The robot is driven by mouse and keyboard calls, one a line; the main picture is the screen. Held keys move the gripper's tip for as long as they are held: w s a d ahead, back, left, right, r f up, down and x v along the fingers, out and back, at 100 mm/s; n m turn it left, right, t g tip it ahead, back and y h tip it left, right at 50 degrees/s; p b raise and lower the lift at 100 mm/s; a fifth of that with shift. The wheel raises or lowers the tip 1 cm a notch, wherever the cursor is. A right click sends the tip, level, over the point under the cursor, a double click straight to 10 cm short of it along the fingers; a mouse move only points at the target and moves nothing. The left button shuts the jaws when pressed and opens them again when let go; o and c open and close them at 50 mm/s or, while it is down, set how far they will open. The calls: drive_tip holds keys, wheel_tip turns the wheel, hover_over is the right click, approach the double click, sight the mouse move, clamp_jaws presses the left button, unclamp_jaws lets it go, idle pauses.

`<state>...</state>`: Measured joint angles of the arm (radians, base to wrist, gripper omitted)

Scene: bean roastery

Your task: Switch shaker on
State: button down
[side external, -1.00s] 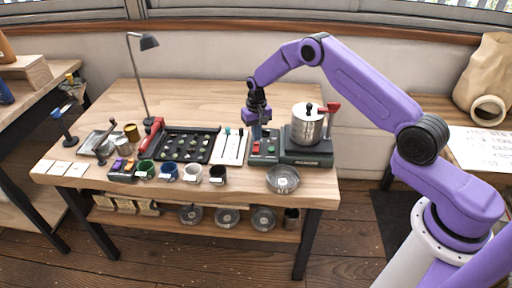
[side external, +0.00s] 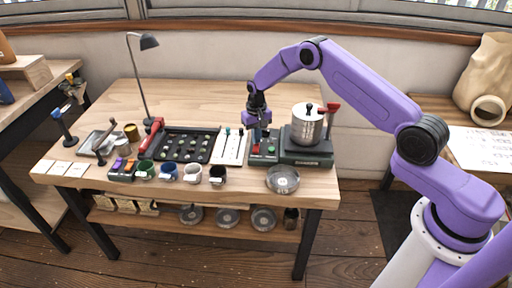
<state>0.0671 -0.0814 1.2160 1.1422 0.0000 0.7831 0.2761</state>
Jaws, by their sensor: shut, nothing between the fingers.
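The shaker is likely the metal drum with a black knob and a red clamp handle (side external: 308,125), on a dark green base (side external: 306,157) at the right of the table. A small control box (side external: 264,156) stands against the base's left side, with small switches or buttons on top, too small to read. My gripper (side external: 257,133) is shut and empty, pointing down just above the control box's rear part. I cannot tell whether the fingertips touch it.
A white mat (side external: 229,147) with slim tools and a black tray (side external: 186,144) lie left of the box. Several cups stand along the front edge. A round metal sieve (side external: 283,179) lies in front of the shaker. A lamp (side external: 147,42) stands at the back; the back middle is clear.

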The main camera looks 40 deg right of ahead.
drive_tip(key=shift+f, duration=0.4)
drive_tip(key=shift+r, duration=3.5)
